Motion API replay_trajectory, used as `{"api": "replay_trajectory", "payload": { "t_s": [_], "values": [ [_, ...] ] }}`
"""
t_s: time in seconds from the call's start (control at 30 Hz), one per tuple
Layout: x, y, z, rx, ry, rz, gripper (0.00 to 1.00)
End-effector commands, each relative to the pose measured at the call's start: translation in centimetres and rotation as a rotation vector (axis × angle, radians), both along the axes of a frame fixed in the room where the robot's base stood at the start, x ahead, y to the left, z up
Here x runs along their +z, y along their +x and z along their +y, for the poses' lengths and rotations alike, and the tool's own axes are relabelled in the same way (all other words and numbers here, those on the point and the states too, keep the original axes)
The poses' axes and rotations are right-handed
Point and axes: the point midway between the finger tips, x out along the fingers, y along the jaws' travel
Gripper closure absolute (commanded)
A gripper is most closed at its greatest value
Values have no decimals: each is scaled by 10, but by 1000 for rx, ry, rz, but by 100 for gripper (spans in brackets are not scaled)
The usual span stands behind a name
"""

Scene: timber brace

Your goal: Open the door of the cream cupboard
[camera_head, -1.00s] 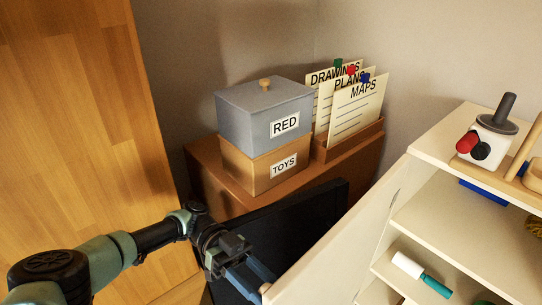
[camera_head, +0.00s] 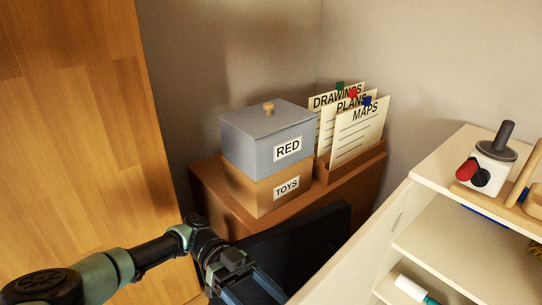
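The cream cupboard (camera_head: 440,170) stands at the right with its shelves exposed. Its door (camera_head: 358,252) stands open, swung out toward the lower left, and its outer end runs off the bottom edge of the picture. My gripper (camera_head: 262,290) is at the bottom centre, just left of the door's visible lower part. Its fingers point down and right, and their tips are at or beyond the picture's edge. I cannot tell whether they touch the door or what the gap between them is.
A brown cabinet (camera_head: 228,206) with a dark front (camera_head: 310,235) stands behind my gripper. It bears a grey box (camera_head: 255,140) on a TOYS box (camera_head: 250,190), and a card holder (camera_head: 350,165). A wooden panel (camera_head: 80,130) fills the left. A toy (camera_head: 492,160) stands on the cupboard.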

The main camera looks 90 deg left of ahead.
Motion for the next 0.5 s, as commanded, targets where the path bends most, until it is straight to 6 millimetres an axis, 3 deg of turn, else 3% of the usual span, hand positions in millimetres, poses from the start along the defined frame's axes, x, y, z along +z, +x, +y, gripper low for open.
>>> {"api": "replay_trajectory", "payload": {
  "t_s": [0.03,0.2,0.5],
  "values": [
    [18,0,0,1,1,-3,29],
    [47,0,0,1,2,-1,29],
    [69,0,0,1,0,2,29]
  ]
}}
